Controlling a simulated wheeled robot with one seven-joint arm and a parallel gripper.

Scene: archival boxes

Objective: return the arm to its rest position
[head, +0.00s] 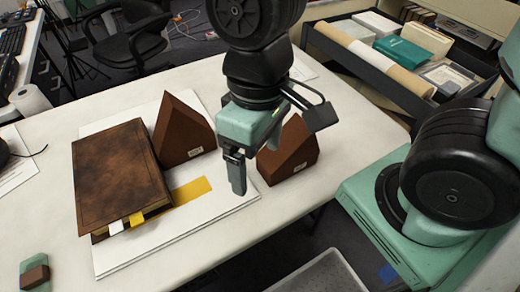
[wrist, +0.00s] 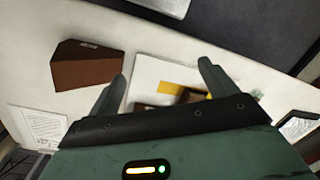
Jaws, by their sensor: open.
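My gripper (head: 235,170) hangs above the white table, over the right part of a white board, between two brown wedge-shaped blocks. In the wrist view my gripper (wrist: 165,85) has its two fingers spread apart with nothing held between them. The left brown wedge (head: 182,132) stands on the board beside a brown leather book (head: 118,175). The right brown wedge (head: 289,150) stands just right of my gripper, partly hidden behind it. One brown wedge (wrist: 85,68) also shows left of the fingers in the wrist view.
The white table (head: 60,105) carries the white board (head: 120,262) and a yellow strip (head: 191,191). A dark drawer (head: 370,82) of boxes stands back right. A grey bin (head: 318,275) is below the table's front edge. A green and brown block (head: 34,274) lies front left.

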